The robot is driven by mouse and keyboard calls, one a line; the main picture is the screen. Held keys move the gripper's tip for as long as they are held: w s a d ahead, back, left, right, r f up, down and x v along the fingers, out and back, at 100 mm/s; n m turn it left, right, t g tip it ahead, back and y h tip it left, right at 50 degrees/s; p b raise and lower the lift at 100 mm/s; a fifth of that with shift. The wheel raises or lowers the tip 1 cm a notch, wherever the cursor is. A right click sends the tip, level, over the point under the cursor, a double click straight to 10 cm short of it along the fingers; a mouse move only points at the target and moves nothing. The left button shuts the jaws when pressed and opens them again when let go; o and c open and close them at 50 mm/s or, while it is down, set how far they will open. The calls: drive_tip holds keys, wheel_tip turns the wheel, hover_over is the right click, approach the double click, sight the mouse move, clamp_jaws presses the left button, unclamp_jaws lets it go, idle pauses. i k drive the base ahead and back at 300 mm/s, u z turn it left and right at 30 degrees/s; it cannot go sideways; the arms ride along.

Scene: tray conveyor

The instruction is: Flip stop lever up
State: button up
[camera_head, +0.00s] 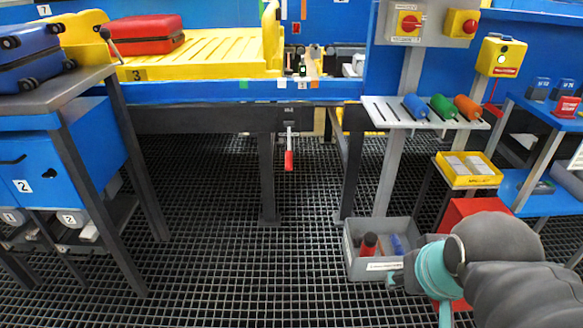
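A lever with a red grip (289,160) hangs straight down on a pale shaft. It is mounted on a dark plate under the blue conveyor edge (220,90), near the middle of the view. A second, thin lever with a dark knob (105,34) stands tilted at the left end of the yellow tray. No label marks either one as the stop lever. My grey arm with teal joint bands reaches in at the lower right, well apart from both levers.
A grey bin (360,268) with red and blue items stands on the grid floor beside my arm. A shelf (425,118) holds blue, green and orange rollers. A red suitcase (147,35) lies on the yellow tray. The floor before the hanging lever is clear, between dark legs.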

sight(289, 125)
drive_tip(key=z, duration=0.25)
drive_tip(key=i, duration=0.85)
drive_tip(key=u, duration=0.5)
